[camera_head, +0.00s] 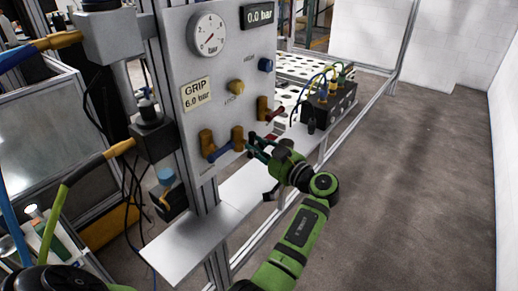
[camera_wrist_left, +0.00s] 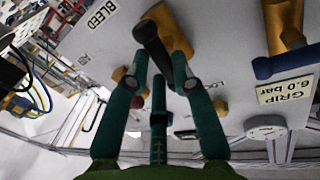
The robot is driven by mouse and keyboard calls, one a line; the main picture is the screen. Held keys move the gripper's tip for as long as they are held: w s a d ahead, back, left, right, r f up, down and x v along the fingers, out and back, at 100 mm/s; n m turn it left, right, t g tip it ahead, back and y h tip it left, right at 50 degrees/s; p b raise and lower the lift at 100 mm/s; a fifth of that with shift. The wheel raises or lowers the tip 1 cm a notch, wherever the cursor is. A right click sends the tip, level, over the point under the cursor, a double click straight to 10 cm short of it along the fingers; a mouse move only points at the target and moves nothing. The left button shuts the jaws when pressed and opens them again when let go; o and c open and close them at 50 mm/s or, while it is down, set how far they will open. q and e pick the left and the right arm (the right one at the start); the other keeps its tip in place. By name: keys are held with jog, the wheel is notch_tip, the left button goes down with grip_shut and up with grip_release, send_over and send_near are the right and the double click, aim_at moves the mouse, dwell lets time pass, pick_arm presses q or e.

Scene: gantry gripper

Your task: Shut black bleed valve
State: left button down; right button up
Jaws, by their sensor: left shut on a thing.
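In the head view the left gripper (camera_head: 256,146) is at the panel's lower right. My right gripper is not in view.
Beside the bleed valve is a brass valve with a blue lever (camera_head: 221,152). A red-levered valve (camera_head: 270,113) sits up and right. A gauge (camera_head: 208,35) and a 0.0 bar display (camera_head: 258,14) are above. A shelf (camera_head: 190,243) runs below; the floor at right is clear.

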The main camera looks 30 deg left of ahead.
pick_arm(q)
jog(key=m+g+p, duration=0.1)
jog(key=m, duration=0.3)
jog(key=m+g+h+p, duration=0.1)
jog(key=m, duration=0.4)
jog(key=m+g+p, duration=0.1)
jog(key=m, duration=0.4)
jog(key=shift+w+a+g+p, duration=0.1)
jog(key=shift+w+g+p, duration=0.05)
jog(key=shift+g+p, duration=0.2)
dwell(0.6)
jog(key=c, duration=1.1)
grip_release()
jog(key=shift+o, duration=0.2)
jog(key=shift+a+f, duration=0.15)
jog(key=d+r, duration=0.1)
jog(key=d, duration=0.6)
jog(key=shift+s+d+r, duration=0.2)
jog(key=shift+s+r, duration=0.05)
jog(key=shift+s, duration=0.05)
